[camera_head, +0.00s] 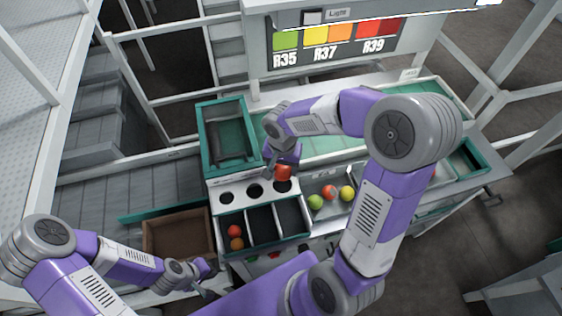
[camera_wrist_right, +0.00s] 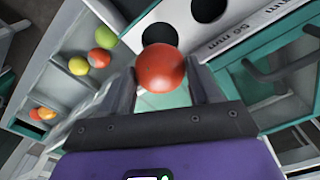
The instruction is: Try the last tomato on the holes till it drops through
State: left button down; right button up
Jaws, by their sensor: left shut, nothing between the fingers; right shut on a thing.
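My right gripper (camera_head: 277,171) is shut on a red tomato (camera_head: 283,172) and holds it over the right end of the white hole plate (camera_head: 240,194). Two dark holes show left of it, the left hole (camera_head: 225,198) and the middle hole (camera_head: 255,191); the tomato partly covers the right one. In the right wrist view the tomato (camera_wrist_right: 161,70) sits between the fingertips, with a hole (camera_wrist_right: 160,36) partly behind it. Whether it touches the plate I cannot tell. My left gripper (camera_head: 207,289) is shut and empty, low at the front left.
Below the plate are bins (camera_head: 263,235); the left one holds red and orange tomatoes (camera_head: 234,231). A tray (camera_head: 326,179) to the right holds green, red and yellow tomatoes. A green-rimmed crate (camera_head: 204,122) stands behind the plate; a brown box (camera_head: 147,237) is at left.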

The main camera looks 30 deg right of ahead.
notch_tip(320, 180, down, 4)
jog(key=shift+r+b, duration=0.1)
jog(key=shift+b, duration=1.1)
jog(key=shift+w+f+b, duration=0.1)
jog(key=shift+f+b, duration=0.65)
jog(key=o, duration=0.8)
jog(key=shift+o, duration=0.2)
jog(key=shift+r, duration=0.2)
jog(key=shift+r+p, duration=2.3)
jog(key=shift+r, duration=1.05)
